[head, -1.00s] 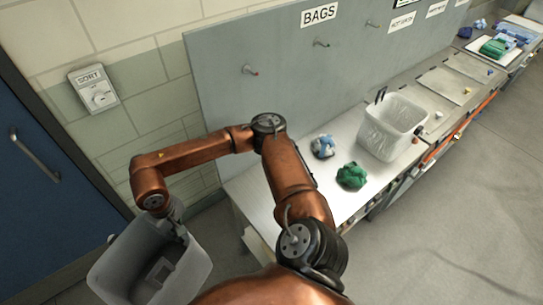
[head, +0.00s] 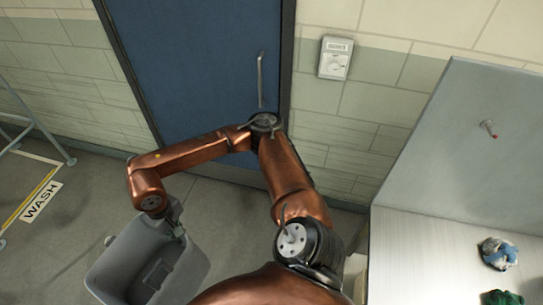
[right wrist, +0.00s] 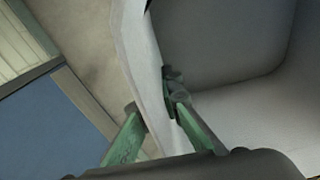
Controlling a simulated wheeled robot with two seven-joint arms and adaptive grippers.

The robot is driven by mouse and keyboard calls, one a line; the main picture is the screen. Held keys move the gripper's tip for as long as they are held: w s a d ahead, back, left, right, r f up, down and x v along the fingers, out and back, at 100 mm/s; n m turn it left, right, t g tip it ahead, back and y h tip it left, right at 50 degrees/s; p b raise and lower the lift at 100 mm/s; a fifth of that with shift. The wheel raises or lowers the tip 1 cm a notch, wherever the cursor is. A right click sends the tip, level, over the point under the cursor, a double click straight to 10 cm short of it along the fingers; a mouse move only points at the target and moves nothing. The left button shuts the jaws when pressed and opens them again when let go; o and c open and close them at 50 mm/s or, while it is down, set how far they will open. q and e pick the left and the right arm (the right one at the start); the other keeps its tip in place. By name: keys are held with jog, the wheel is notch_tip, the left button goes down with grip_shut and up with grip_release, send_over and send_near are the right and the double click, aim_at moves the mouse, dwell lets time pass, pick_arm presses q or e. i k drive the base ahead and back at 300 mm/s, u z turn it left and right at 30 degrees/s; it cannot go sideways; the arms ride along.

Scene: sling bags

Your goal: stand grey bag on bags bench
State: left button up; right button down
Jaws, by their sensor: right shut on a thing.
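The grey bag (head: 125,268) is a stiff, open-topped grey holder at the lower left of the head view, held above the floor. My right gripper (head: 174,220) is at its top rim, mostly hidden by my arm. In the right wrist view, the green fingers (right wrist: 154,98) are shut on the bag's wall (right wrist: 152,70), one on each side, and its grey inside (right wrist: 225,50) shows to the right. The bags bench (head: 410,262) is at the right edge, apart from the bag, with a grey back panel (head: 465,130). My left gripper is not in view.
A blue-and-white bundle (head: 497,253) and a green bundle (head: 502,298) lie on the bench's right part; its left part is bare. A blue door (head: 205,70) and a wall box (head: 335,58) are behind. A WASH floor sign (head: 42,201) lies left.

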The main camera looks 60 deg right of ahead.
aim_at(423, 283)
jog(key=u, duration=0.15)
jog(key=k, duration=1.05)
jog(key=z, duration=1.7)
